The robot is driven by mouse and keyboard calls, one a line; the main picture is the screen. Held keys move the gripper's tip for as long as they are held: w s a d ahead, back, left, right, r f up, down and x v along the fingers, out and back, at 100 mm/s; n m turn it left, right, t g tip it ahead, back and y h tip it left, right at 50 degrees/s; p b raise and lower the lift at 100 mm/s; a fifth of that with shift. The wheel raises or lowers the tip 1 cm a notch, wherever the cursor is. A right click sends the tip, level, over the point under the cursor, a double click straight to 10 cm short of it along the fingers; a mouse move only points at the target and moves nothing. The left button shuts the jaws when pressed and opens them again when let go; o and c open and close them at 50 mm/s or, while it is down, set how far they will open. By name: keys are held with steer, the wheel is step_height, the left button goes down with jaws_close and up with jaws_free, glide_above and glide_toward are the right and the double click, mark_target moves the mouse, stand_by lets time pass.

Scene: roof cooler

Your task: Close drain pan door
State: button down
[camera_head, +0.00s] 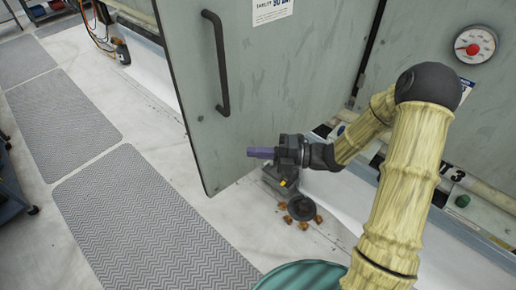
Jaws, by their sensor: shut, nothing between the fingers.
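The drain pan door (262,75) is a tall grey-green panel with a dark bar handle (217,63) near its left edge. It stands open, swung out from the cabinet wall over the floor. My gripper (250,153) is shut and empty, with purple fingers pointing left. In the picture it lies over the lower part of the door, below and right of the handle. I cannot tell whether it touches the panel.
A dark grey device (284,187) and several brown bits lie on the floor under my gripper. A gauge (475,45) sits on the wall at right. Grey mats (140,220) cover the left floor. A cart (12,195) stands at the far left edge.

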steer(key=p, duration=0.2)
glide_toward(209, 141)
steer(key=s+a, duration=0.3)
steer(key=a, duration=0.1)
steer(key=shift+w+a+r, duration=0.1)
steer(key=shift+w+a, duration=0.25)
steer(key=shift+w, duration=0.2)
steer(key=shift+w+a, duration=0.35)
steer(key=shift+w, duration=0.25)
steer(key=shift+w+a+p, duration=0.3)
steer(key=shift+w+a, duration=0.05)
steer(key=shift+w, duration=0.05)
steer(key=shift+w, duration=0.1)
